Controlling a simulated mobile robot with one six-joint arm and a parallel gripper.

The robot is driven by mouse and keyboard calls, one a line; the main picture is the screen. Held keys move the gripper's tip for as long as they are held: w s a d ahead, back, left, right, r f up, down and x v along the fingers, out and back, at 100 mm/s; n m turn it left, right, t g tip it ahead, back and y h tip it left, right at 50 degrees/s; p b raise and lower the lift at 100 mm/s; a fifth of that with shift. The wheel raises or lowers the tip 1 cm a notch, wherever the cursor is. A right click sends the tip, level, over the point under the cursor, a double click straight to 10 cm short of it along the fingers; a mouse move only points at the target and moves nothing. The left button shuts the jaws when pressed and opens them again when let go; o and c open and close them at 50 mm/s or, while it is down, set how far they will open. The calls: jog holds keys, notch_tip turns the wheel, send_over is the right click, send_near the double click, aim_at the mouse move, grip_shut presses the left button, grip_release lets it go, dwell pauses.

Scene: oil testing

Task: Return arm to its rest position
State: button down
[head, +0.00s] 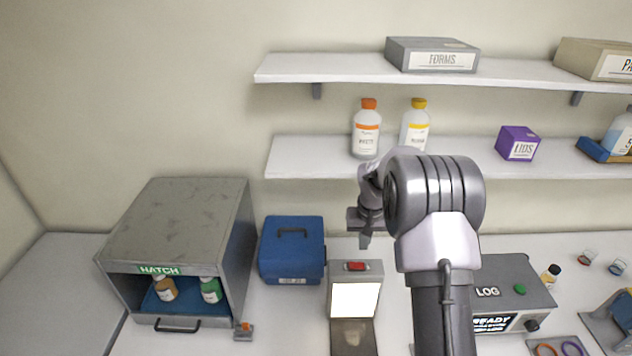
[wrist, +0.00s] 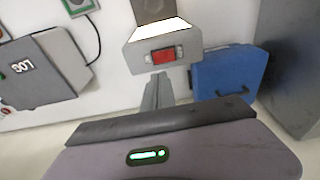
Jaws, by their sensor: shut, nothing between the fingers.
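My gripper (head: 365,240) hangs over the bench in the middle of the head view, fingers pointing down, above and behind the device with the lit white panel. Its fingers (wrist: 157,92) are closed together with nothing between them in the wrist view. My arm stands upright in front of the shelves and hides part of the bench. The device with the white panel (head: 355,299) has a red switch on top, which also shows in the wrist view (wrist: 162,56).
The grey hatch box (head: 197,200) stands open at left with two bottles inside. A blue case (head: 292,250) sits beside it. The LOG device (head: 520,288) is at right. Two wall shelves (head: 300,70) (head: 300,158) hold bottles and boxes behind my arm.

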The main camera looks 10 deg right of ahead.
jog(key=s+a+r+m+t+b, duration=0.1)
jog(key=s+a+b, duration=0.4)
jog(key=s+b, duration=0.3)
jog(key=s+a+r+t+b, duration=0.1)
jog(key=s+a+b, duration=0.35)
jog(key=b, duration=0.55)
jog(key=s+a+f+b, duration=0.2)
jog(key=s+f+b, duration=0.2)
jog(key=s, duration=0.3)
jog(key=s+a+f+t+y+b, duration=0.1)
jog(key=s+a+f+b, duration=0.1)
jog(key=s+f+b, duration=0.2)
jog(key=s+a+f+m+t+y+b, duration=0.1)
jog(key=s+f+b, duration=0.4)
jog(key=s, duration=0.6)
jog(key=a+b, duration=0.1)
jog(key=b, duration=0.1)
jog(key=shift+s+a+b, duration=0.15)
jog(key=shift+a+b, duration=0.15)
jog(key=shift+b, duration=0.05)
